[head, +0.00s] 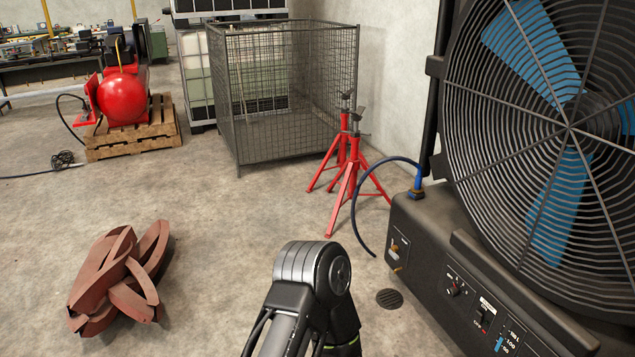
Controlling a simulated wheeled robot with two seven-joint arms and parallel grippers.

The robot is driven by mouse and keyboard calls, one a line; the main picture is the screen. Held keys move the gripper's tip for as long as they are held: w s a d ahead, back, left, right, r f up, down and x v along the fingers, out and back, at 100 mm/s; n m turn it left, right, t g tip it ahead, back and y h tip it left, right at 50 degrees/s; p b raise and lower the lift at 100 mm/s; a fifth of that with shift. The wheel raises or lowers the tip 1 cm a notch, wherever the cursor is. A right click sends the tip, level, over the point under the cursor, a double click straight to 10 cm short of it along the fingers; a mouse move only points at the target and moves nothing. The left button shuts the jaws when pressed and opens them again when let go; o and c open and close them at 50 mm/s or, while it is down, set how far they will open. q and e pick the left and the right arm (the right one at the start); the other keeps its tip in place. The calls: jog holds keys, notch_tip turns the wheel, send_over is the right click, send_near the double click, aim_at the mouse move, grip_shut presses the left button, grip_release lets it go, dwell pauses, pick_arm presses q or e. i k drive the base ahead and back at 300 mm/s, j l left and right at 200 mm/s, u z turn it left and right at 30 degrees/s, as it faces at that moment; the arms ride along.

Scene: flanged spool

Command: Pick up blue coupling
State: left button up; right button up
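A small blue fitting (417,183), which looks like the blue coupling, stands at the rear corner of the black fan base, right of the middle in the head view. A dark blue hose (365,173) arcs from it to the left and down to the floor. Neither of my grippers shows. A grey and black link of one of my arms rises from the bottom edge near the middle, its hand end out of the picture. I cannot tell which arm it is.
A large caged fan (560,125) on its black base (440,255) fills the right side. Red stands (343,185) are behind the hose, before a wire mesh cage (285,95). Rusty metal strips (118,285) lie at lower left. A red tank (123,98) sits on a pallet (130,142). The middle floor is clear.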

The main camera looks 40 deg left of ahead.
aim_at(417, 189)
jog(key=u, duration=0.7)
jog(key=z, duration=0.3)
jog(key=i+j+z, duration=0.3)
jog(key=z, duration=0.2)
jog(key=i+j+z, duration=0.3)
jog(key=z, duration=0.2)
jog(key=i+j, duration=0.15)
jog(key=j, duration=0.25)
jog(key=i+j+z, duration=0.1)
jog(key=j, duration=0.3)
jog(key=i+j, duration=0.2)
jog(key=j, duration=0.2)
jog(key=i+j+z, duration=0.15)
jog(key=j, duration=0.25)
jog(key=i+j, duration=0.15)
jog(key=j, duration=0.25)
jog(key=i+j+z, duration=0.1)
jog(key=j, duration=0.3)
jog(key=i+j, duration=0.1)
jog(key=j, duration=0.35)
jog(key=i+z, duration=0.05)
